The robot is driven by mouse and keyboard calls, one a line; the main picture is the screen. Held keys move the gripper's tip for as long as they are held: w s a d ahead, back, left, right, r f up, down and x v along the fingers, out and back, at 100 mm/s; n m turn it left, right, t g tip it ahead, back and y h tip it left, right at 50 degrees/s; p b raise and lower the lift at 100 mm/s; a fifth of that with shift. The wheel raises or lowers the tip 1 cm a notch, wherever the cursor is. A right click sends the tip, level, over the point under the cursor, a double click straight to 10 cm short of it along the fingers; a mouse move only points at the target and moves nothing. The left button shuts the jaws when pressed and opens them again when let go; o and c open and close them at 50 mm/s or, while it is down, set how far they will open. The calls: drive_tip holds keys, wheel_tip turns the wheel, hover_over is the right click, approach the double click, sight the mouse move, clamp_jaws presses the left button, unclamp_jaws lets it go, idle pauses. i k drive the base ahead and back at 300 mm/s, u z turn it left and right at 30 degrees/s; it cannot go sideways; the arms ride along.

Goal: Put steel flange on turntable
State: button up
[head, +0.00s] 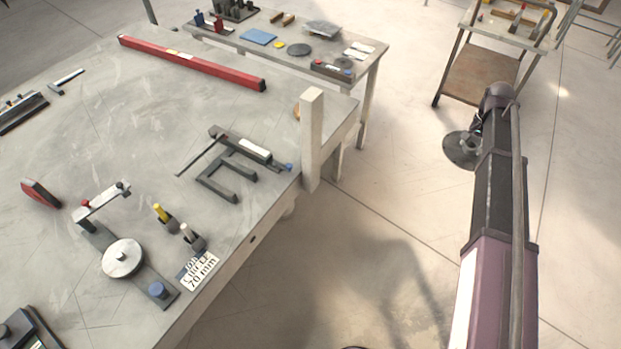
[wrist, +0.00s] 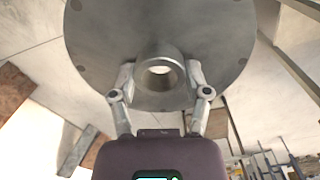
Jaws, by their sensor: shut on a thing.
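The steel flange (wrist: 215,40) is a grey disc with small holes near its rim and a raised hollow hub. My gripper (wrist: 161,78) is shut on the hub, one finger on each side, in the wrist view. In the head view the flange (head: 458,152) hangs over open floor at right, clear of the table, and my arm partly hides the gripper (head: 474,138). A round silver plate with a small centre knob, which looks like the turntable (head: 122,262), sits on a dark fixture on the near table at lower left. Nothing lies on it.
The near table (head: 115,125) holds a fork-shaped grey fixture (head: 228,180), yellow- and white-topped pegs, a label card (head: 198,272) and a long red bar (head: 190,62). A pale post (head: 311,135) stands at its right corner. A second table and a cart (head: 483,75) stand behind.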

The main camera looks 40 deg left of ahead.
sight(122, 257)
drive_tip(key=k, duration=0.8)
drive_tip(key=u, duration=2.1)
